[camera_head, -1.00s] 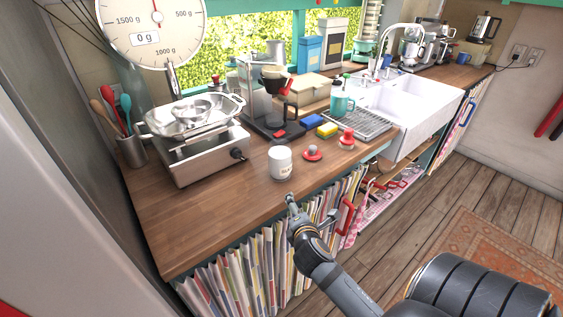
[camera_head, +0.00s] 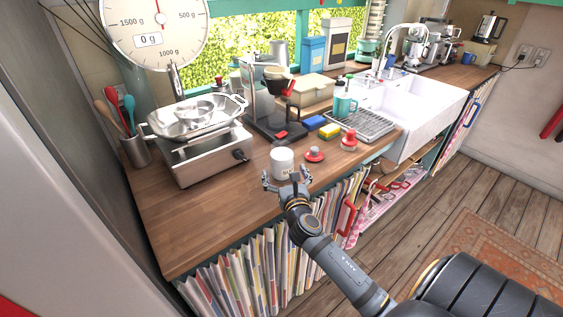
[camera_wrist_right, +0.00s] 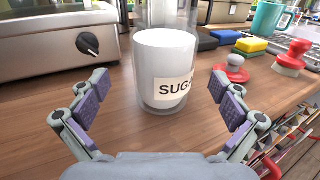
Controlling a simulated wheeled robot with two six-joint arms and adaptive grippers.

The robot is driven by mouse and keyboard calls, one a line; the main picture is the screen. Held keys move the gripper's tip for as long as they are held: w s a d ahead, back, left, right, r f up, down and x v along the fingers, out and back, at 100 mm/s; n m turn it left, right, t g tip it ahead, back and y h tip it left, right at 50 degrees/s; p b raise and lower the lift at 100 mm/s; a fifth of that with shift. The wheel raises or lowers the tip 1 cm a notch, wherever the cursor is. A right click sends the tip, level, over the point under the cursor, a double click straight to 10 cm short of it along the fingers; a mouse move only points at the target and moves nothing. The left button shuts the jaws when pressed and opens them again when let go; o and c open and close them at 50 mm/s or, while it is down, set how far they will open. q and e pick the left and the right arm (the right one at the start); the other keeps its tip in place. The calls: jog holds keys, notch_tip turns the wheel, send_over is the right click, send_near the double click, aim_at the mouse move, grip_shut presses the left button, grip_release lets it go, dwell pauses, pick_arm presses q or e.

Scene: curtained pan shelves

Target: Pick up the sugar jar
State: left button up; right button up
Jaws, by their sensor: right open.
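My right gripper (camera_head: 286,178) is open just in front of the jar in the head view. In the right wrist view the right gripper's (camera_wrist_right: 160,100) two fingers are spread wide to either side, with the jar beyond the fingertips and nothing held. My left gripper is not in view.
A red-knobbed lid (camera_head: 314,154) lies right of the jar, and another red-knobbed item (camera_head: 349,141) stands farther right. A metal burner (camera_head: 204,152) with a pan stands to the left. A coffee maker (camera_head: 272,105) is behind. The counter's front left (camera_head: 185,225) is clear.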

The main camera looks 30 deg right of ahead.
jog(key=shift+w+d+r, duration=0.1)
jog(key=shift+w+d, duration=0.1)
jog(key=shift+w, duration=0.15)
jog(key=x, duration=0.4)
jog(key=shift+w+d+f+p, duration=0.2)
jog(key=shift+f+p, duration=0.1)
jog(key=shift+p, duration=0.1)
jog(key=shift+s+r, duration=0.1)
jog(key=shift+s, duration=0.1)
jog(key=shift+c, duration=1.3)
jog(key=c, duration=1.4)
jog(key=shift+c, duration=1)
jog(key=shift+r, duration=0.15)
notch_tip(320, 180, up, 18)
jog(key=p, duration=0.3)
